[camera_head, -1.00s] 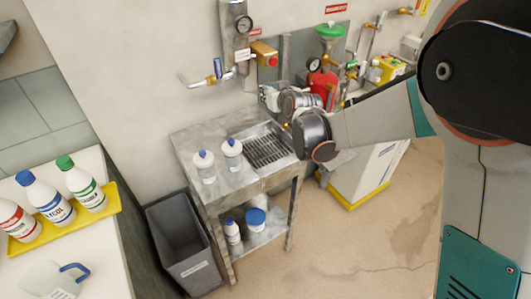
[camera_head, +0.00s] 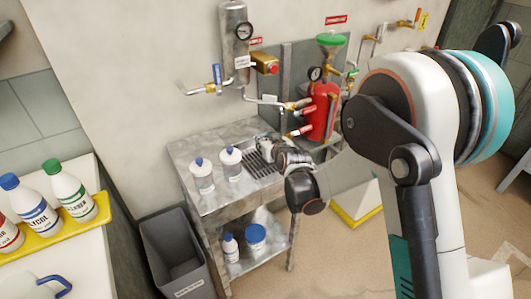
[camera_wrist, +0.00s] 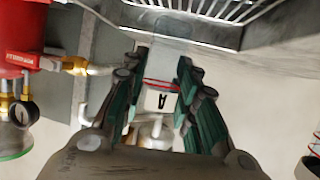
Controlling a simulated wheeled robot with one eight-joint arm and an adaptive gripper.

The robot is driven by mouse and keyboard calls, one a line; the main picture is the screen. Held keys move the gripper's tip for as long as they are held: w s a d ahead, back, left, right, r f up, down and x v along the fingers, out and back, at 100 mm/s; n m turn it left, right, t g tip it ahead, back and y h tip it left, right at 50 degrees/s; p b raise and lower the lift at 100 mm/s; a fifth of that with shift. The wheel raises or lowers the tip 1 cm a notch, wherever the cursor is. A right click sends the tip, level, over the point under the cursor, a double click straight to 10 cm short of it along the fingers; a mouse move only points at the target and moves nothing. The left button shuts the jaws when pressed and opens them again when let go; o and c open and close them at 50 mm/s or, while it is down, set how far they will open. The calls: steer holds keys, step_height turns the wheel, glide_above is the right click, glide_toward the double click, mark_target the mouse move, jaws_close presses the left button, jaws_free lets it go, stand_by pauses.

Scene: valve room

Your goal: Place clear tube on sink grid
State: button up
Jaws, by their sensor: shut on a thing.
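The clear tube (camera_wrist: 163,70) has a red ring and a white label marked "A" in the wrist view. My gripper (camera_wrist: 160,88) is shut on it, with green-sided fingers on both sides. The tube's far end points toward the metal edge of the sink unit. The sink grid (camera_wrist: 215,8) shows at the top of the wrist view.
A red tank (camera_head: 322,112) and wall pipes stand behind and right. A grey bin (camera_head: 175,250) is at lower left.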

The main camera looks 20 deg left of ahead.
step_height(320, 180, down, 4)
steer(key=shift+f+b, duration=0.15)
steer(key=shift+b, duration=0.7)
steer(key=o, duration=1)
steer(key=shift+s, duration=0.1)
steer(key=p+v, duration=0.3)
steer(key=v, duration=0.9)
